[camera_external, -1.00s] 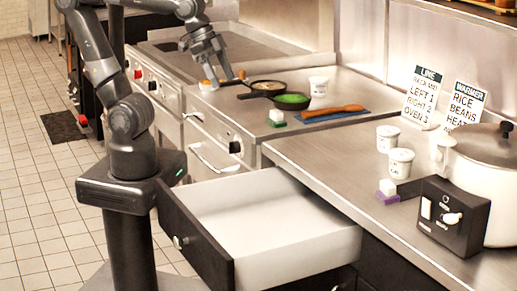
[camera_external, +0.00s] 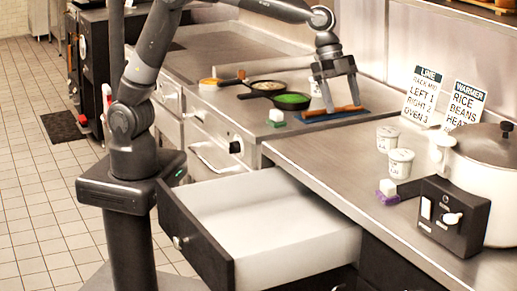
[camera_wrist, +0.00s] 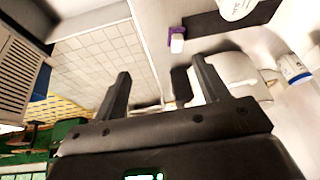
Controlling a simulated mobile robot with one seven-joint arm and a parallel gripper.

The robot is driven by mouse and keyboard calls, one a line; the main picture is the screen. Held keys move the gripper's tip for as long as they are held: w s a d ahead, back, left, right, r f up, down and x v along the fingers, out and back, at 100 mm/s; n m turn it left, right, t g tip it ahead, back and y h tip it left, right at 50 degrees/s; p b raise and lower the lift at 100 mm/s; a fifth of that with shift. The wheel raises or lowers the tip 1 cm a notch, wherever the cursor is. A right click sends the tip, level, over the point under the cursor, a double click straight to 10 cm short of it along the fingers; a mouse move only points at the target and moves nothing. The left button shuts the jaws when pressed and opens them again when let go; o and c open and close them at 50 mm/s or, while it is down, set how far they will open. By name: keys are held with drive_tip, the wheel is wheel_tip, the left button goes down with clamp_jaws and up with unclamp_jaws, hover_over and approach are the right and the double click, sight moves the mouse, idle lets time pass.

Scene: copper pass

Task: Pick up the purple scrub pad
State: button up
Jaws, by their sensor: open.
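The purple scrub pad (camera_external: 387,199) lies on the near steel counter, left of the black control box, with a white block (camera_external: 389,187) on it. It also shows in the wrist view (camera_wrist: 176,33), above and between my finger directions, with the white block beside it. My gripper (camera_external: 342,107) is open and empty, fingers pointing down, in front of the blue cloth and wooden-handled tool in the picture. It is up and left of the pad, well apart from it. Both fingers show in the wrist view (camera_wrist: 161,68) with nothing between them.
Two white cups (camera_external: 400,163) stand just behind the pad. The control box (camera_external: 452,217) and a large lidded pot (camera_external: 485,175) are on its right. An open drawer (camera_external: 275,225) juts out in front.

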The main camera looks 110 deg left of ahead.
sight(386, 181)
drive_tip(key=w+d+f+m, duration=0.1)
drive_tip(key=w+d+f, duration=0.1)
drive_tip(key=w+f, duration=0.2)
drive_tip(key=w+d+f+m, duration=0.1)
drive_tip(key=w+d+f, duration=0.1)
drive_tip(key=w+f, duration=0.3)
drive_tip(key=w+d+f+m, duration=0.1)
drive_tip(key=w+f, duration=0.3)
drive_tip(key=f, duration=0.6)
drive_tip(key=shift+w+d+h, duration=0.3)
drive_tip(key=shift+w+d, duration=0.1)
drive_tip(key=shift+d, duration=0.4)
drive_tip(key=c, duration=1.1)
